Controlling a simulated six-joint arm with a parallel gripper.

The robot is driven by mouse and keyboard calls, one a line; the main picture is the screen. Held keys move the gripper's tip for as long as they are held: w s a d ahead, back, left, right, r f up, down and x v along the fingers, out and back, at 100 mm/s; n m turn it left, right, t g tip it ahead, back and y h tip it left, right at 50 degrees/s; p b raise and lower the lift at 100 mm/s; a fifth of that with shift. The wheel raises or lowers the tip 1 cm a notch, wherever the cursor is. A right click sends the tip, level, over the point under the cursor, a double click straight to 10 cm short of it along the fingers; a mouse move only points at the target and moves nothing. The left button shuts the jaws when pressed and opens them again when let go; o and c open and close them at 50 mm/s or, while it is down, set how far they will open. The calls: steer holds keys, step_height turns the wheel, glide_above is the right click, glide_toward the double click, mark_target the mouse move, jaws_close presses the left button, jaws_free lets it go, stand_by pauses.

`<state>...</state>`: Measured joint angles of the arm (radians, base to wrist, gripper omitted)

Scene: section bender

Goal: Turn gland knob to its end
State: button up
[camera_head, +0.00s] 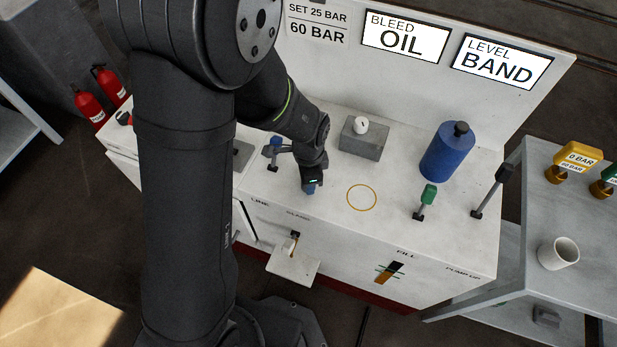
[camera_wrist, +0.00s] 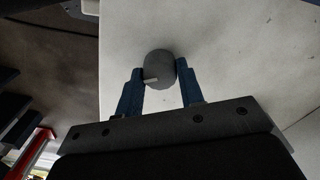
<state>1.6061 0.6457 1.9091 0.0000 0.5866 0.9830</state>
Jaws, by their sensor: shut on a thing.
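The gland knob (camera_wrist: 160,67) is a dark grey round knob with a pale mark on its side, standing on the white cabinet top. In the wrist view it sits between the two blue fingers of my gripper (camera_wrist: 162,82), which is shut on it near the fingertips. In the head view my gripper (camera_head: 310,187) reaches down to the cabinet top (camera_head: 330,170) near its front edge. The knob is hidden there behind the gripper.
A blue-handled lever (camera_head: 273,150) stands left of my gripper and a grey block with a white knob (camera_head: 363,137) behind it. A blue cylinder (camera_head: 447,153), green-handled lever (camera_head: 427,196) and black-handled lever (camera_head: 493,188) stand right. A yellow ring marking (camera_head: 362,210) lies on clear top.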

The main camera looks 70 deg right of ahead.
steer(key=shift+m, duration=0.3)
steer(key=o, duration=1)
steer(key=shift+r, duration=0.1)
step_height(320, 180, up, 17)
steer(key=shift+r, duration=0.1)
stand_by(0.6)
step_height(320, 180, down, 18)
steer(key=shift+r, duration=0.25)
stand_by(0.4)
